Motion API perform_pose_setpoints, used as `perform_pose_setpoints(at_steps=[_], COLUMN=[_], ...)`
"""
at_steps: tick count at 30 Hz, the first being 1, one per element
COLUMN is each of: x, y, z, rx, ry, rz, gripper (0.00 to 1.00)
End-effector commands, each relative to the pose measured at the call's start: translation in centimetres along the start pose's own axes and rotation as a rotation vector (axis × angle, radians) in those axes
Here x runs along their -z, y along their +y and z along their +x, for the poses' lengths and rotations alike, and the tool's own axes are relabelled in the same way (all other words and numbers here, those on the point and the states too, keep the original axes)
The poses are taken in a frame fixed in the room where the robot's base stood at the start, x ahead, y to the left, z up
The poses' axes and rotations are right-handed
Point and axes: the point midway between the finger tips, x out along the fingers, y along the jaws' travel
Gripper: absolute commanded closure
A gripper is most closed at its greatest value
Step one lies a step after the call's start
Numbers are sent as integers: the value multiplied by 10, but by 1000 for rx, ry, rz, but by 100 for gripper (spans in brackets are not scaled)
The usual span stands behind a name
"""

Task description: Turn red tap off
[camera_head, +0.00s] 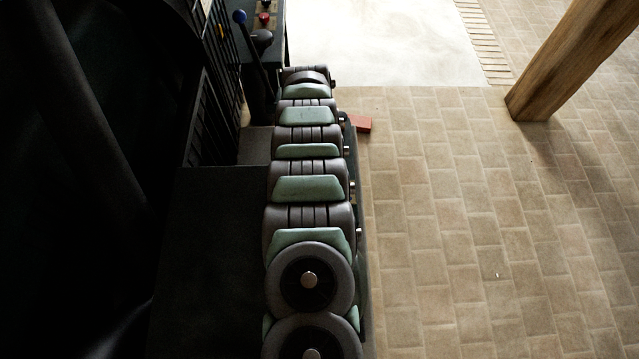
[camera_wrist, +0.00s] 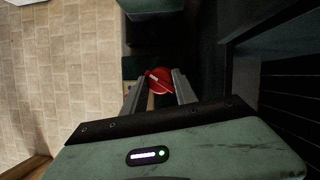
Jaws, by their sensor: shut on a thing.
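The red tap (camera_wrist: 160,82) shows in the wrist view as a round red handle with a pale bar across it. My gripper (camera_wrist: 158,76) has one finger on each side of the handle and is shut on it. The exact contact at the fingertips is small and dark. In the head view my arm stretches away up the picture, and neither the tap nor my gripper can be made out there.
A blue-knobbed lever (camera_head: 240,17) and a red knob (camera_head: 264,18) stand on dark machinery at upper left. A reddish block (camera_head: 362,123) shows just right of my arm. A wooden post (camera_head: 570,60) rises at upper right. The tiled floor (camera_head: 450,220) to the right is clear.

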Motion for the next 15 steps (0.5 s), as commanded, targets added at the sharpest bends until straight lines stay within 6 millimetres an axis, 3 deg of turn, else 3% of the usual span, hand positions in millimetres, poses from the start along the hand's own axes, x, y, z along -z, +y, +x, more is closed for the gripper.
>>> perform_pose_setpoints(at_steps=[15], x=[-1], y=[2], z=[1], rx=[189], ry=[-2], rz=[452], gripper=[100])
